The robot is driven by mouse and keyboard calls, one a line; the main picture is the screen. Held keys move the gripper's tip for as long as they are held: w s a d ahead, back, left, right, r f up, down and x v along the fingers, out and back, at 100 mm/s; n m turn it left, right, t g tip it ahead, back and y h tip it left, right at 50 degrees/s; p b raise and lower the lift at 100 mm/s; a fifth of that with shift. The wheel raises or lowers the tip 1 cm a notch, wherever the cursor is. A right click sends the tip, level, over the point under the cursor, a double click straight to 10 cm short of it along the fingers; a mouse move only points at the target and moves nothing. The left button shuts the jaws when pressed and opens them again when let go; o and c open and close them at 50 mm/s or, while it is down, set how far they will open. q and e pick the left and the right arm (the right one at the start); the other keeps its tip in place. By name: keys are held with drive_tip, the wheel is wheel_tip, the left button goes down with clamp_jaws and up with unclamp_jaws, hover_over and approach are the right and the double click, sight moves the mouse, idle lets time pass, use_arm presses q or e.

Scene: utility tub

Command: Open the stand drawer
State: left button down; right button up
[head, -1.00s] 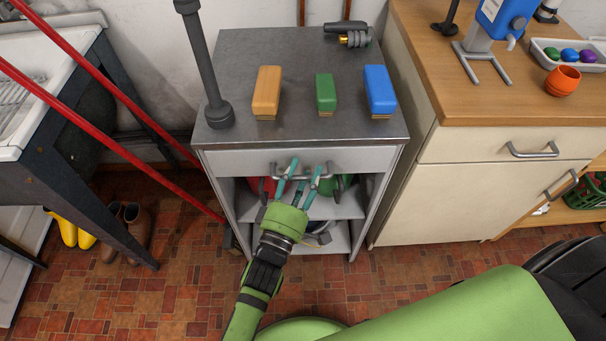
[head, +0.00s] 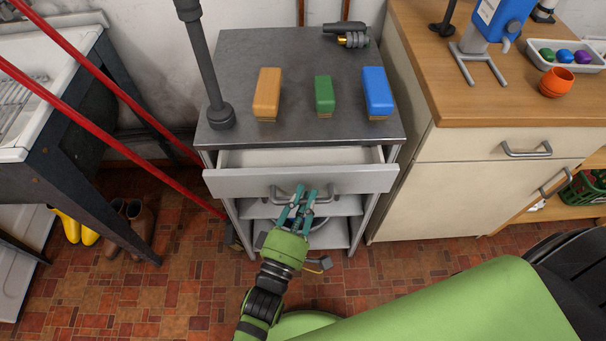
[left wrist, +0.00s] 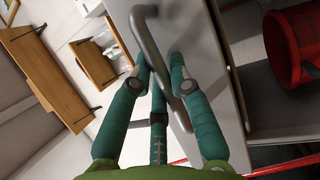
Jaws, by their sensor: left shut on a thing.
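The stand (head: 228,75) is a grey metal unit with a dark top. Its drawer (head: 235,182) is partly open, and its pale empty-looking inside shows behind the front panel. The drawer handle (head: 335,189) is a grey bar, partly hidden by my fingers; it also shows in the left wrist view (left wrist: 150,42). My left gripper (head: 303,197) is shut on the drawer handle, with teal fingers on both sides of the bar in the left wrist view (left wrist: 162,75). My right gripper is not in view.
An orange brush (head: 267,92), a green one (head: 324,94) and a blue one (head: 377,92) stand on the stand's top. A wooden-topped cabinet (head: 470,190) stands close on the right. Red poles (head: 110,140) lean on the left. A red bucket (left wrist: 290,45) is below the drawer.

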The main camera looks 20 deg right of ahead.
use_arm(q)
drive_tip(key=s+a+p, duration=0.2)
drive_tip(key=s+a, duration=0.1)
drive_tip(key=s, duration=0.8)
drive_tip(key=s+a+p, duration=0.1)
drive_tip(key=s+a, duration=0.2)
drive_tip(key=s, duration=0.8)
drive_tip(key=shift+s+a+p, duration=0.15)
drive_tip(key=shift+a+p, duration=0.05)
drive_tip(key=shift+p, duration=0.15)
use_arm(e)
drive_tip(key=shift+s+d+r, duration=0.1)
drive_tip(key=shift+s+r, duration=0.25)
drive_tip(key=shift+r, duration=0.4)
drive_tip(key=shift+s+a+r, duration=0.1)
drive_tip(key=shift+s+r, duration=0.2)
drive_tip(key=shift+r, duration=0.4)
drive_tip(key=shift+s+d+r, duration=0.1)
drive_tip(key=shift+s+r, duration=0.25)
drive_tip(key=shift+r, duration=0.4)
use_arm(q)
drive_tip(key=c, duration=1.1)
unclamp_jaws()
drive_tip(key=v, duration=0.7)
drive_tip(key=shift+s+a, duration=0.15)
drive_tip(key=shift+a, duration=0.05)
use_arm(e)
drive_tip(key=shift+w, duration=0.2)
